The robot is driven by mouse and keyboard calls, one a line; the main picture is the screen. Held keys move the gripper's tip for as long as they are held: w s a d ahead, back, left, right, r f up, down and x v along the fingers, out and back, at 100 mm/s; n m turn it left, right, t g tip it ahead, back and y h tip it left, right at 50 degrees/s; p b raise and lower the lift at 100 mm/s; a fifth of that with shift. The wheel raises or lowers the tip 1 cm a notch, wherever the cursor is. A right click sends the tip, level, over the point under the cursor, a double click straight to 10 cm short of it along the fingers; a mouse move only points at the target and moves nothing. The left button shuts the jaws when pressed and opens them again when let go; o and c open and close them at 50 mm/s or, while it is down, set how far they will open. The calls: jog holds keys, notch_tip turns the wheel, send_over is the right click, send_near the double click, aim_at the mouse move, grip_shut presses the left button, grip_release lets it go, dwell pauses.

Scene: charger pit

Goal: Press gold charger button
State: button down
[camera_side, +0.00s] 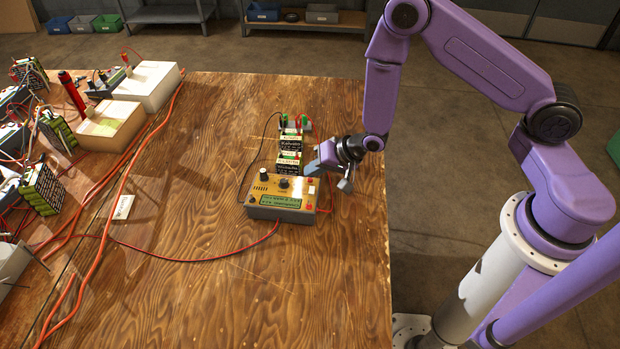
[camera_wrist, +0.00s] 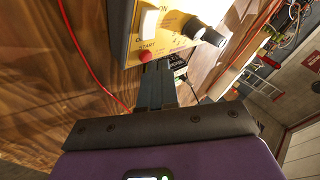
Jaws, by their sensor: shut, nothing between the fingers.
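The gold charger (camera_side: 282,192), a box with a gold top and grey base, sits on the wooden table near its right edge. A small red button shows at its right end (camera_side: 310,182). In the wrist view a red button (camera_wrist: 146,56) lies beside the word START on the gold face, next to a white part and black knobs (camera_wrist: 192,28). My gripper (camera_side: 313,169) is by the charger's back right corner. In the wrist view its fingers (camera_wrist: 158,66) are together and empty, with their tips just short of the red button in the picture. I cannot tell whether they touch.
Black batteries (camera_side: 289,160) stand right behind the charger. A red cable (camera_side: 215,258) runs left from it over the table. White boxes (camera_side: 148,85), orange cables and battery packs (camera_side: 42,188) crowd the left side. The table front and middle are mostly clear.

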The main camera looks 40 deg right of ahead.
aim_at(314, 179)
jog(key=shift+d+r, duration=0.1)
jog(key=shift+r, duration=0.35)
jog(key=shift+w+d+r, duration=0.15)
jog(key=shift+w+r, duration=0.05)
jog(key=shift+r, duration=1.05)
jog(key=shift+w+d+r, duration=0.15)
jog(key=shift+r, duration=1.1)
jog(key=s+a+r+n+g+h, duration=0.15)
jog(key=s+r+n+g, duration=0.35)
jog(key=s+r+n, duration=0.85)
jog(key=s+d+r+n+g+h, duration=0.1)
jog(key=s+d, duration=0.3)
jog(key=s, duration=0.5)
jog(key=s+d+r+n+g+h, duration=0.1)
jog(key=s+d+r+n, duration=0.2)
jog(key=s, duration=0.5)
jog(key=shift+s+d+r+n, duration=0.35)
jog(key=shift+s+d+r, duration=0.05)
jog(key=shift+d+r, duration=0.4)
